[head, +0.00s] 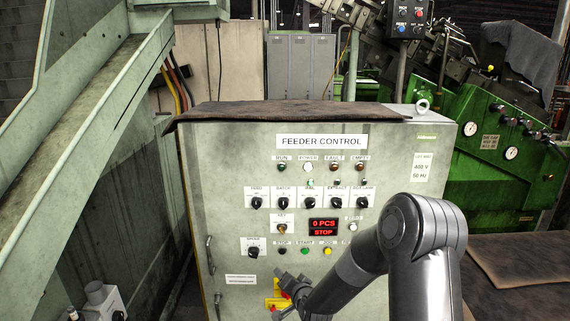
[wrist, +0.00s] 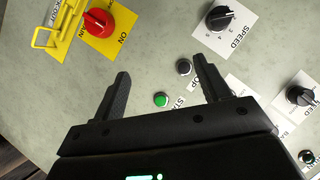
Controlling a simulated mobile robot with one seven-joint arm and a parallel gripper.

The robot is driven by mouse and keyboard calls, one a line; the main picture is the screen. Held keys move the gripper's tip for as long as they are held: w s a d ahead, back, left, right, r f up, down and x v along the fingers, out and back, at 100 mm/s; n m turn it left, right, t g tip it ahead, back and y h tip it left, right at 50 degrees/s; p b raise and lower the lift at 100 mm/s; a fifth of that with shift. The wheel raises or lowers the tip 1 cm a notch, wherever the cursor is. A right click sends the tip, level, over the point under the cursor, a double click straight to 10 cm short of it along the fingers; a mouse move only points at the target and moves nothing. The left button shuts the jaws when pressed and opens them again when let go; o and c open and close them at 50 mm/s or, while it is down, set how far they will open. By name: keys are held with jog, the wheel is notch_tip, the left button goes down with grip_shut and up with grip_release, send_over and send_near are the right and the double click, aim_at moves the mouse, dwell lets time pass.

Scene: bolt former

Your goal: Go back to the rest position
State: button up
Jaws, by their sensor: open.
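My gripper (wrist: 163,88) is open and empty in the wrist view, its two black fingers spread in front of the control panel. A green button (wrist: 161,100) and a black button (wrist: 184,67) show between the fingers. In the head view my arm reaches from the lower right, and my gripper (head: 281,292) is near the lower part of the feeder control cabinet (head: 230,200), by the yellow main switch plate (head: 273,302). The red main switch knob (wrist: 98,22) shows at the upper left of the wrist view. The gap between fingers and panel is hard to judge.
The speed knob (wrist: 220,18) is right of the fingers, with more knobs beyond. The display (head: 323,227) reads 0 PCS, STOP. A dark cloth (head: 290,113) lies on the cabinet top. A green machine (head: 500,165) stands right, a sloped green-grey frame (head: 80,120) left.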

jog(key=s+d+r+n+g+h, duration=0.2)
jog(key=s+d+r, duration=0.3)
jog(key=s+r, duration=0.35)
jog(key=s+d+r+n+g+h, duration=0.2)
jog(key=s+d+r, duration=0.2)
jog(key=s+r, duration=0.45)
jog(key=s+d+r+g, duration=0.1)
jog(key=s+r, duration=0.1)
jog(key=s, duration=0.5)
jog(key=s+d+r+n+g, duration=0.1)
jog(key=s+d+r, duration=0.1)
jog(key=s, duration=0.5)
jog(key=s+d+r+g, duration=0.1)
jog(key=s+r, duration=0.3)
jog(key=s, duration=0.4)
jog(key=shift+d+n+h, duration=0.3)
jog(key=shift+d, duration=0.1)
